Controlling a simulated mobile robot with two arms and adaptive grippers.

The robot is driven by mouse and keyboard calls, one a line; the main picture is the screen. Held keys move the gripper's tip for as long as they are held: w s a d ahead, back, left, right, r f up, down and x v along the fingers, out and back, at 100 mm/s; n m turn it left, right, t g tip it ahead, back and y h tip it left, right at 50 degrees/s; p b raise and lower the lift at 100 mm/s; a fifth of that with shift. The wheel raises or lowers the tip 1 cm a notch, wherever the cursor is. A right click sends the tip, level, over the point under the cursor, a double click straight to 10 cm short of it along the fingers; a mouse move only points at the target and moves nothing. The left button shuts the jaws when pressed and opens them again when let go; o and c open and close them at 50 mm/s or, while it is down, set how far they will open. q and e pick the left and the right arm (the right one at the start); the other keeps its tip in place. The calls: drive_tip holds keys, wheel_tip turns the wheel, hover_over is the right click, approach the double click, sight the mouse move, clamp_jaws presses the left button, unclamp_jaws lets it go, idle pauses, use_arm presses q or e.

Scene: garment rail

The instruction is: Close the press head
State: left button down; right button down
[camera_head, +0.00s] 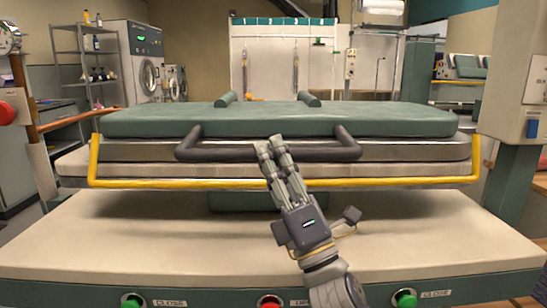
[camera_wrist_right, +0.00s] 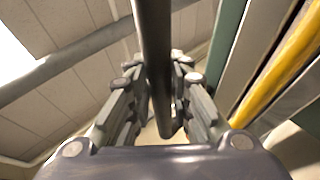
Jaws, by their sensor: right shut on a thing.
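The press head (camera_head: 280,122) is a wide green slab with a metal edge, lying nearly level low over the pale padded lower board (camera_head: 130,170). I cannot tell whether they touch all along. A dark grey bar handle (camera_head: 215,155) runs along its front. My right gripper (camera_head: 270,147) reaches up from the front and is shut on the handle, near its middle. In the right wrist view the handle (camera_wrist_right: 152,40) passes between the two fingers (camera_wrist_right: 163,88). My left gripper is not in view.
A yellow guard bar (camera_head: 230,184) runs across the front below the handle. The beige table (camera_head: 120,235) has green buttons (camera_head: 133,300) and a red button (camera_head: 269,300) on its front edge. A control box (camera_head: 512,85) stands at right, a shelf rack (camera_head: 82,70) at back left.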

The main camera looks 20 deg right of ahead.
drive_tip(key=shift+w+a+f, duration=0.2)
drive_tip(key=shift+w+f, duration=0.05)
drive_tip(key=shift+f, duration=0.3)
drive_tip(key=c, duration=1.4)
unclamp_jaws()
drive_tip(key=shift+c, duration=0.2)
drive_tip(key=shift+r, duration=0.15)
drive_tip(key=shift+s+d, duration=0.1)
drive_tip(key=v, duration=1.2)
